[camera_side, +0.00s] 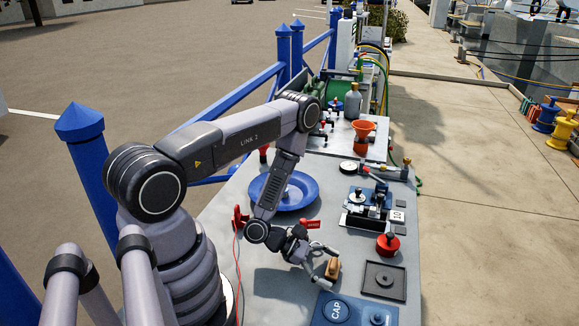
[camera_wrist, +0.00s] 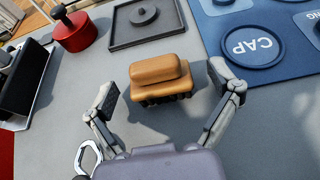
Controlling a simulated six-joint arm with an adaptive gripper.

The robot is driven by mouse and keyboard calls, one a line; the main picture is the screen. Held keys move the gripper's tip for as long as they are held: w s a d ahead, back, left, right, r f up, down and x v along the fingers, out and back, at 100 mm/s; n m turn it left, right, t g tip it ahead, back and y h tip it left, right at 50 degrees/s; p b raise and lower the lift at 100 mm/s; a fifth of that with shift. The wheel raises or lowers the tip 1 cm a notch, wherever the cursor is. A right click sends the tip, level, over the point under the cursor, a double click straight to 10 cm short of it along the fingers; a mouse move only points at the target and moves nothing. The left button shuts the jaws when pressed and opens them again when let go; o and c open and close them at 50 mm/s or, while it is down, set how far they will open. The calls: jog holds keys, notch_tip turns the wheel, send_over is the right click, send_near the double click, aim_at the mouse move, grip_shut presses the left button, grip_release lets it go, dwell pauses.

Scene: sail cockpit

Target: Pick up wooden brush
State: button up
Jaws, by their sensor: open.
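The wooden brush (camera_wrist: 160,76) has a tan wooden body with a raised grip and dark bristles facing down. It rests on the grey tabletop in the wrist view. In the side view the brush (camera_side: 333,269) shows at my gripper's end, partly covered by a finger. My gripper (camera_wrist: 168,98) is open and empty, with one finger on each side of the brush. In the wrist view both fingers look apart from it. In the side view my gripper (camera_side: 325,266) is low over the table; its exact height cannot be told.
A black square tray (camera_side: 384,281) lies beyond the brush, with a red round knob (camera_side: 387,244) near it. A blue mat marked CAP (camera_side: 350,312) lies close on the other side. A blue dish (camera_side: 302,195) sits farther back.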

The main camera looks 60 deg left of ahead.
jog(key=shift+w+d, duration=0.1)
jog(key=c, duration=1.2)
jog(key=shift+c, duration=0.2)
